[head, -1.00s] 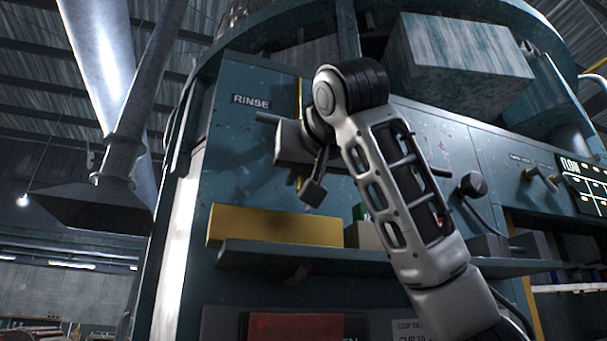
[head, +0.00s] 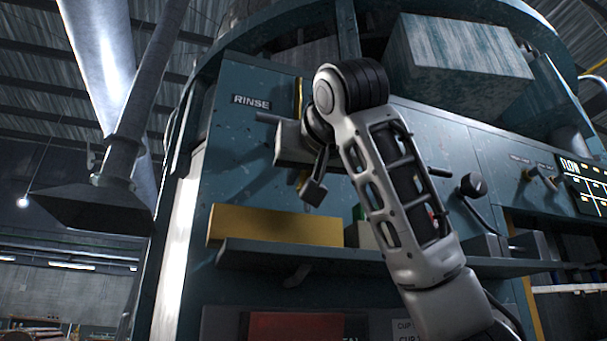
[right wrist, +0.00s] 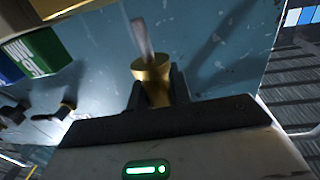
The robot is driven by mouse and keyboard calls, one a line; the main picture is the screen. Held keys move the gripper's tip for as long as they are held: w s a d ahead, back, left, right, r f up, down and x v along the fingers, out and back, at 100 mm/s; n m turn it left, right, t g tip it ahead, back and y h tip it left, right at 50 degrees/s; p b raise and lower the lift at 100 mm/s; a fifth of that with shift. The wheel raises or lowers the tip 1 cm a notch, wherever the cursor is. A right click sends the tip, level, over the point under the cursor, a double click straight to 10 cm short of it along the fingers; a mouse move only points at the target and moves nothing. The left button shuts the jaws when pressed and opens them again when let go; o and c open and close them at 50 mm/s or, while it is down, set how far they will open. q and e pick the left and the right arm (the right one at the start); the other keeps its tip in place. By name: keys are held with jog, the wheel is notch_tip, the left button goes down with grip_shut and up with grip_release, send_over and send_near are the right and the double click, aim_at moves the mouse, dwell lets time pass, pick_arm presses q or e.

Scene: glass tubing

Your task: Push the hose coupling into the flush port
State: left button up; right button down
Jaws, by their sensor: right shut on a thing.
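In the right wrist view a brass coupling (right wrist: 152,72) sits between the dark fingers of my right gripper (right wrist: 157,88), which is shut on it. A pale, see-through tube piece (right wrist: 141,36) shows beyond its flared end, in front of the blue-grey panel; whether they touch is unclear. In the head view my right arm reaches up from the lower right to the panel (head: 240,160) below the RINSE label (head: 251,102). I cannot make out a port marked flush. My left gripper is not in view.
A shelf (head: 340,254) below my wrist carries a long yellow block (head: 275,226). A black knob-like fitting (head: 473,184) with a dark hose projects at the right. Two valves (head: 540,175) and the FLOW display (head: 583,185) are farther right. A small pale piece (head: 297,276) shows under the shelf.

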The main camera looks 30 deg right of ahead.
jog(key=shift+f+b, duration=0.45)
jog(key=shift+f+b, duration=0.3)
jog(key=shift+f, duration=0.05)
jog(key=shift+f+b, duration=1.4)
jog(key=shift+f, duration=0.1)
jog(key=c, duration=1.2)
grip_release()
